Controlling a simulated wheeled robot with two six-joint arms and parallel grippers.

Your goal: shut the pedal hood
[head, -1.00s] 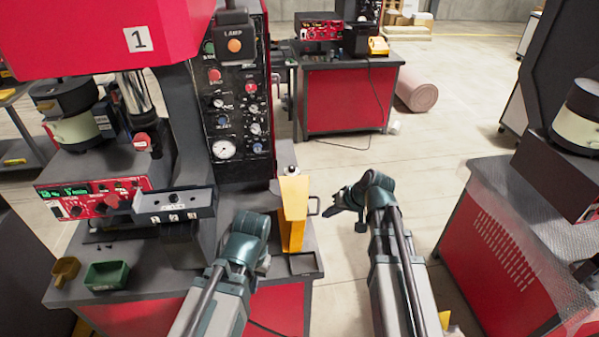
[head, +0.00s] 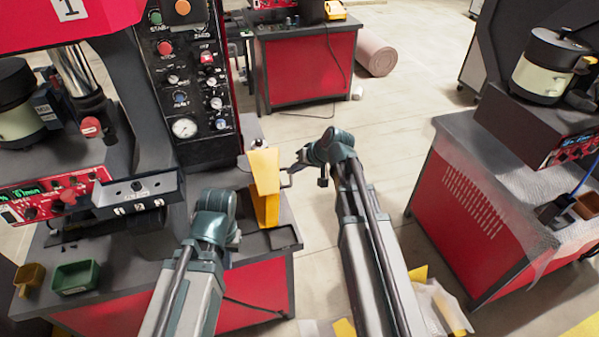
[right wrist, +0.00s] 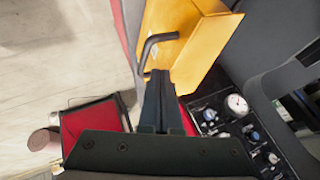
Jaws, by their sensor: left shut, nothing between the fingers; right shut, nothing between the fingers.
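The yellow pedal hood (head: 265,190) stands upright and open at the right front corner of the workbench, with a black bar handle on its right side. A shallow dark tray (head: 284,238) lies at its foot. In the right wrist view the hood (right wrist: 205,35) is ahead, and its bent handle (right wrist: 157,42) is just beyond my fingertips. My right gripper (head: 293,171) is shut and empty, beside the handle; its fingers also show in the wrist view (right wrist: 159,78). I cannot tell whether they touch the handle. My left arm is in front of the bench; its fingers are hidden.
The press control panel (head: 185,90) rises behind the hood. A second red bench (head: 480,190) stands at the right.

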